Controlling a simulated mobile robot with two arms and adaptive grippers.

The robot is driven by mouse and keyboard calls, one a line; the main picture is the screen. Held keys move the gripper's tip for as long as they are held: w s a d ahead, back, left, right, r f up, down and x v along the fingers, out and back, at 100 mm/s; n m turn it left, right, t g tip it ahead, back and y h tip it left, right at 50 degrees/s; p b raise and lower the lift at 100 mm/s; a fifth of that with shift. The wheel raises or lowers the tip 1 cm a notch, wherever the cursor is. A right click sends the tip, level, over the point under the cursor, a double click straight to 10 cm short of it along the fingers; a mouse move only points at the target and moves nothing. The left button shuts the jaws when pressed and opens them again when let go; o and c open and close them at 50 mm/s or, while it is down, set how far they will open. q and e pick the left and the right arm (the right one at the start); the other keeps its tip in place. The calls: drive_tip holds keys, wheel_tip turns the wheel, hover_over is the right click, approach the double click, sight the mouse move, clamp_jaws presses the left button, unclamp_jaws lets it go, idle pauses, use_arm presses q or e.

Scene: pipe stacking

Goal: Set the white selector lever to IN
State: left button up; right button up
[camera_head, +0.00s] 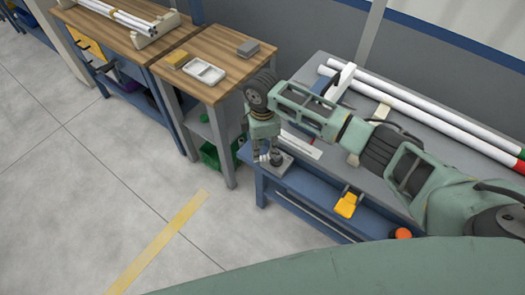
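My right arm reaches in from the right across the grey-topped workbench (315,172). My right gripper (268,157) points down at the bench's near left corner. It is over a small grey plate (285,168) with a dark round part (277,155) beside the fingers. The fingers are too small to tell whether they are open or shut, or touching that part. I cannot make out the white selector lever or an IN mark; the gripper may cover them. A flat pale strip (302,144) lies just right of the gripper. My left gripper is not in view.
Long white pipes (430,108) lie along the bench's far side by a white upright piece (341,80). A yellow part (347,205) and an orange knob (402,233) are at the front edge. A wooden table (225,50) holds a white tray (204,71). Floor at left is clear.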

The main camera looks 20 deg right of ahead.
sight(263, 157)
wheel_tip(263, 157, up, 8)
idle(0.6)
